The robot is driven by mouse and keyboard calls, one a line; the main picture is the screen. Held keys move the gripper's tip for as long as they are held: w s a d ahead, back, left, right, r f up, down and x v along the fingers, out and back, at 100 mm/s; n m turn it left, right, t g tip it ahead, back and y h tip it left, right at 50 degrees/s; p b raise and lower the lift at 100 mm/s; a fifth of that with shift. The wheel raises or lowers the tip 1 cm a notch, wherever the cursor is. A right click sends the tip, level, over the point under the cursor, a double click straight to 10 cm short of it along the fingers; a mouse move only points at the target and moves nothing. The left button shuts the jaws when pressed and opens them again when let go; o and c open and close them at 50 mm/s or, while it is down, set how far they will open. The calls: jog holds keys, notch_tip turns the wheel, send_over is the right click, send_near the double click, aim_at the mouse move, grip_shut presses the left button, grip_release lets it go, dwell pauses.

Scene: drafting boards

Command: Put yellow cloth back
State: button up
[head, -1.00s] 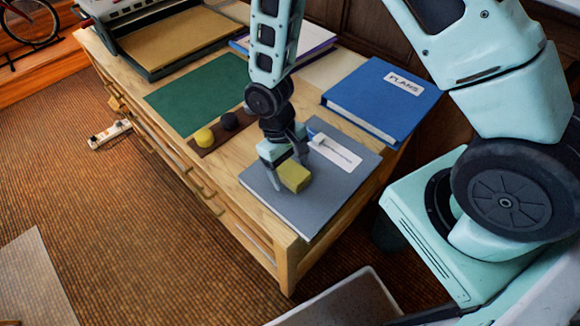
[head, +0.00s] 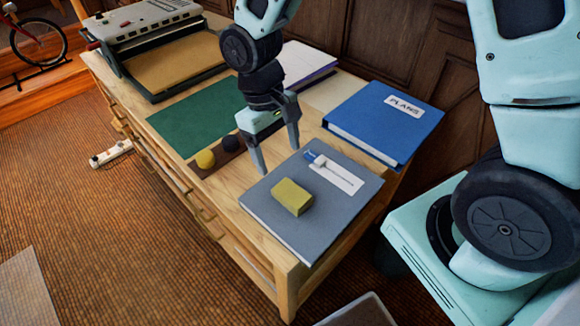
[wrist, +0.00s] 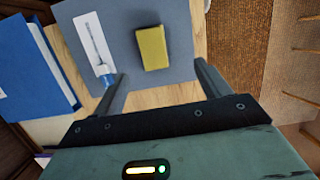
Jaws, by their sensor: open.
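The yellow cloth (head: 292,197) is a small folded block lying on the grey folder (head: 335,224) at the front of the wooden desk. My gripper (head: 279,160) is open and empty, raised above the desk just behind the cloth, near the folder's back edge. In the wrist view the cloth (wrist: 152,47) lies on the grey surface beyond my spread fingers (wrist: 162,88), touching neither of them.
On the folder lies a white label strip with a blue-and-white item (head: 316,160). A brown strip holds a yellow ball (head: 206,158) and a dark ball (head: 234,143). A green mat (head: 195,120) and a grey machine (head: 150,35) are farther left.

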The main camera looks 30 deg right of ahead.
jog(key=s+a+r+n+t, duration=0.1)
jog(key=s+a+r+n, duration=0.1)
jog(key=s+r, duration=0.3)
jog(key=s+a+r+n+t+y, duration=0.1)
jog(key=s+r, duration=0.4)
jog(key=s, duration=0.5)
jog(key=shift+s+a+r+n+t, duration=0.2)
jog(key=shift+a+n+t, duration=0.1)
jog(key=shift+a+n, duration=0.15)
